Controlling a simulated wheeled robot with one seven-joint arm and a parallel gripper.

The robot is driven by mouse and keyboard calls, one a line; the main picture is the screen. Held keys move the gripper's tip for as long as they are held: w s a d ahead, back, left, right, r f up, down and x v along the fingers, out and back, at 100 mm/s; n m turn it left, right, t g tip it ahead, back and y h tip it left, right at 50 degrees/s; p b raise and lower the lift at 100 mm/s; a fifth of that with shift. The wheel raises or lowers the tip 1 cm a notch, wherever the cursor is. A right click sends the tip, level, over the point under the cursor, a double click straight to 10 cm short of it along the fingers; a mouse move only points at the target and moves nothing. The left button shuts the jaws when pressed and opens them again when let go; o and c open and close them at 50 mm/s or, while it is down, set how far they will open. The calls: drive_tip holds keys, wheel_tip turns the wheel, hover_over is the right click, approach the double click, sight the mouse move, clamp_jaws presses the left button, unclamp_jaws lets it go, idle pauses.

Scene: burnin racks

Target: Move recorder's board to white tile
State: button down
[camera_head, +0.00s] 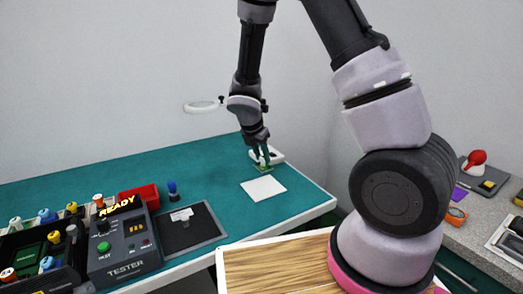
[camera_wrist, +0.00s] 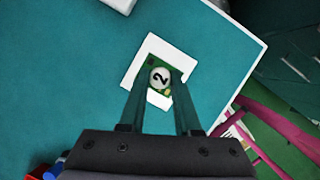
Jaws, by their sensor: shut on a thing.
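My gripper (camera_head: 262,163) reaches down over the far right part of the teal bench. In the wrist view my gripper (camera_wrist: 158,84) is shut on a small green board (camera_wrist: 152,62) with a round pale label marked 2. The board also shows as a thin green edge at the fingertips in the head view (camera_head: 264,169). The white tile (camera_head: 263,188) lies flat on the bench, with nothing seen on it there. In the wrist view the board overlaps the white tile (camera_wrist: 135,73), held above it. Its exact height is hard to tell.
A tester (camera_head: 124,246) reading READY stands at the left, beside a dark pad (camera_head: 190,229), a red bin (camera_head: 139,196) and a rack of coloured-capped items. A white lamp base is just behind my gripper. The bench edge (camera_head: 316,213) lies right of the tile.

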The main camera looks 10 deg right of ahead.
sight(260, 170)
drive_tip(key=shift+f, duration=3.75)
drive_tip(key=shift+f, duration=0.2)
drive_tip(key=c, duration=0.5)
unclamp_jaws()
drive_tip(key=shift+r, duration=3.55)
